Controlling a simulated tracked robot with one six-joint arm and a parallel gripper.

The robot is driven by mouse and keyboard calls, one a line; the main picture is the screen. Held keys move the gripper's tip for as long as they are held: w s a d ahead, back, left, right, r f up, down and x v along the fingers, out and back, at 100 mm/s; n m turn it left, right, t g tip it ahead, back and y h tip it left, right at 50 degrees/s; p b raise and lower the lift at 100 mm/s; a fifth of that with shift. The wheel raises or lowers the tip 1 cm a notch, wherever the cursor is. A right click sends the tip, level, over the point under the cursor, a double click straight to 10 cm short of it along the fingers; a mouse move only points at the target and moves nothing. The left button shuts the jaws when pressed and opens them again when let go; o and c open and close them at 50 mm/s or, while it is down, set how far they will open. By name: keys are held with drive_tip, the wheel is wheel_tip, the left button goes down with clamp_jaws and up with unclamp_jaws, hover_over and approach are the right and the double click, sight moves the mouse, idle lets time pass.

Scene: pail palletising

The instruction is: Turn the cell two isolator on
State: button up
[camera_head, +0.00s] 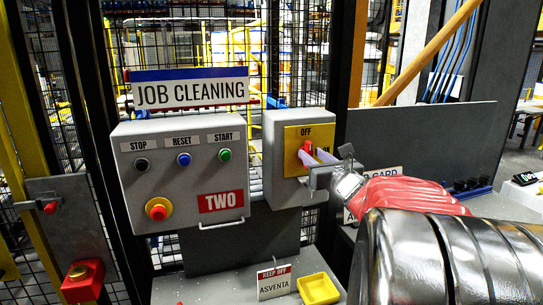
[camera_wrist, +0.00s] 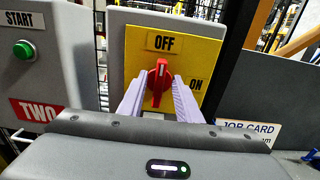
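The cell two isolator (camera_head: 295,190) is a grey box with a yellow plate (camera_wrist: 140,62), marked OFF at the top and ON at the right. Its red knob (camera_wrist: 160,82) stands upright, its pointer toward OFF; in the head view the knob (camera_head: 307,146) is partly hidden by my fingers. My gripper (camera_head: 315,158) is right in front of the plate. In the wrist view its two pale fingers (camera_wrist: 160,90) lie one on each side of the knob, with what looks like a small gap; whether the tips touch it is hard to see.
Left of the isolator is a grey panel (camera_head: 182,222) with stop, reset and start buttons and a red TWO label. A dark post (camera_head: 343,90) stands right behind the isolator.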

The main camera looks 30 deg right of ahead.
drive_tip(key=shift+w, duration=0.2)
drive_tip(key=shift+c, duration=0.4)
clamp_jaws()
